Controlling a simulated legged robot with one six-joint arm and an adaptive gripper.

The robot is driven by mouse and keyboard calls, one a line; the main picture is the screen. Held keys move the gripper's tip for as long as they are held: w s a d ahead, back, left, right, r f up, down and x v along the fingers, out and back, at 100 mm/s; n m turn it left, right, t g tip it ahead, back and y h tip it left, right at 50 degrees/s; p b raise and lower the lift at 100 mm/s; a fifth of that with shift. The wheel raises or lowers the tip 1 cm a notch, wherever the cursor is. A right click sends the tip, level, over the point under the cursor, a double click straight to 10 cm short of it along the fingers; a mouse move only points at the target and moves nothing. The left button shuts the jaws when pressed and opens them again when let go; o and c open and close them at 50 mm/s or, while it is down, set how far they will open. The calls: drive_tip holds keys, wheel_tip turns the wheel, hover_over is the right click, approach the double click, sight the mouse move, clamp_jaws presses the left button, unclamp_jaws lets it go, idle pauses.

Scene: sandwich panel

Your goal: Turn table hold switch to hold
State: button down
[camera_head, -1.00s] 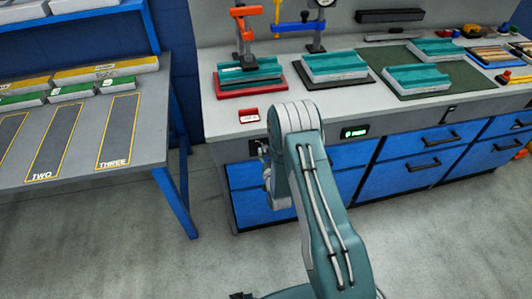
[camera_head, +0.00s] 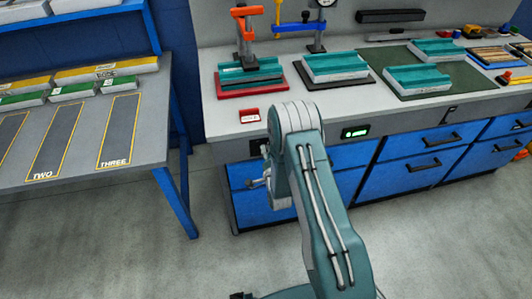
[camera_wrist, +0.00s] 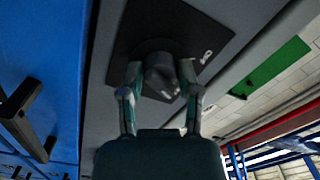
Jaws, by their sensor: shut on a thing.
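The hold switch is a dark round knob (camera_wrist: 160,72) on a black plate (camera_wrist: 205,35) with small white marks, in the wrist view. My gripper (camera_wrist: 161,86) has one finger on each side of the knob and is shut on it. In the head view the dark switch plate (camera_head: 257,146) shows on the bench front, left of my arm. My arm hides most of the knob and gripper there; part of my wrist shows below the plate. The marks are too small to read.
A lit green display (camera_head: 355,132) sits on the bench front, right of the switch. Blue drawers (camera_head: 410,163) lie below it. A red label block (camera_head: 249,115) and teal panels (camera_head: 335,64) lie on the bench top. A grey table (camera_head: 130,150) stands left.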

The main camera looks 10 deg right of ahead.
drive_tip(key=shift+m, duration=0.8)
drive_tip(key=shift+d, duration=0.1)
drive_tip(key=shift+c, duration=1.5)
unclamp_jaws()
drive_tip(key=s, duration=1.2)
drive_tip(key=shift+w+f, duration=0.1)
